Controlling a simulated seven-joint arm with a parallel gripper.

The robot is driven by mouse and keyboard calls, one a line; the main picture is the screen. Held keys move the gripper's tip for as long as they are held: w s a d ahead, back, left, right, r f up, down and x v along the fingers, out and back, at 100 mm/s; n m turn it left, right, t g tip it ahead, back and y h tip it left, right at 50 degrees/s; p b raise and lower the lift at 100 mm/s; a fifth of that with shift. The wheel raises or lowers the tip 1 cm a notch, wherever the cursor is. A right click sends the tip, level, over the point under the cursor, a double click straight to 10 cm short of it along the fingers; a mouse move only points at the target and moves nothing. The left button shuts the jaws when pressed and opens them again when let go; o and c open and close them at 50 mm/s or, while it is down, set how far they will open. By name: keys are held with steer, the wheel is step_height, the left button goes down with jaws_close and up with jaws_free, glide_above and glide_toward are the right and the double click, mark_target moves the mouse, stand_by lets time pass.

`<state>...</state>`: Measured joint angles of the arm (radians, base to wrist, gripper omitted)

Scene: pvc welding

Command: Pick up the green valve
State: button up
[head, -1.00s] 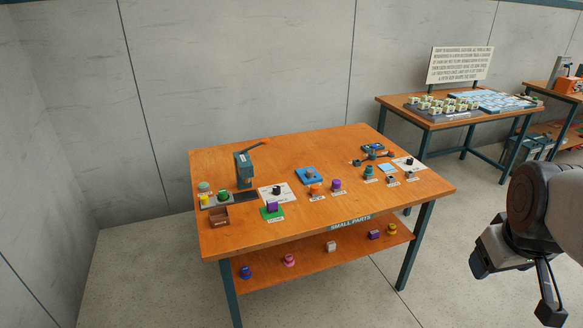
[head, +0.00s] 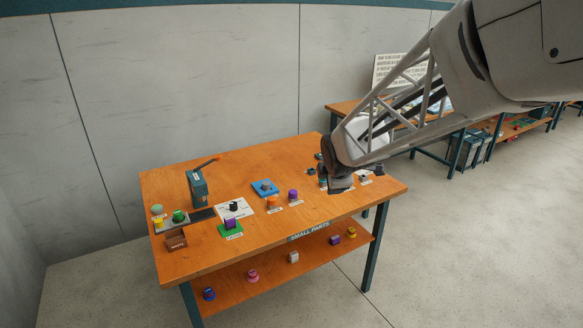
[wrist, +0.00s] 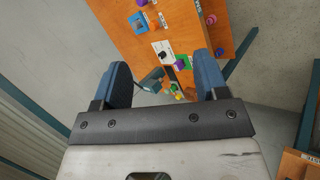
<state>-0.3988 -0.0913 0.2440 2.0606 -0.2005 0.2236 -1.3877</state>
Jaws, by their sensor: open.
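The green valve (head: 179,216) is a small bright green piece at the left end of the wooden table, on a dark grey plate beside a yellow piece. A small green spot, likely the valve (wrist: 173,89), shows between my fingers in the wrist view, some way off. My gripper (head: 338,180) is over the right part of the table in the head view, well to the right of the valve. In the wrist view my gripper (wrist: 163,70) has its two blue fingers wide apart, with nothing between them.
A teal lever press (head: 197,189) stands right behind the valve. A brown box (head: 176,240) is in front, and a purple piece on a green mat (head: 230,233) is to the right. Several small parts sit on the lower shelf (head: 270,270). A second table stands behind my arm.

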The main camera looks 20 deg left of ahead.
steer(key=w+a+f+n+y, duration=0.1)
steer(key=w+a+f+n, duration=0.15)
steer(key=a, duration=0.35)
steer(key=w+a+f+n+y, duration=0.1)
steer(key=w+a+f+n, duration=0.1)
steer(key=w+a+n, duration=0.3)
steer(key=n+g+y, duration=0.1)
steer(key=n+y, duration=0.6)
steer(key=n, duration=1.1)
glide_toward(177, 212)
steer(key=shift+x, duration=1.1)
steer(key=shift+s+a, duration=0.1)
steer(key=shift+s, duration=0.05)
steer(key=shift+a, duration=0.1)
steer(key=shift+x, duration=1.25)
steer(key=shift+f, duration=0.15)
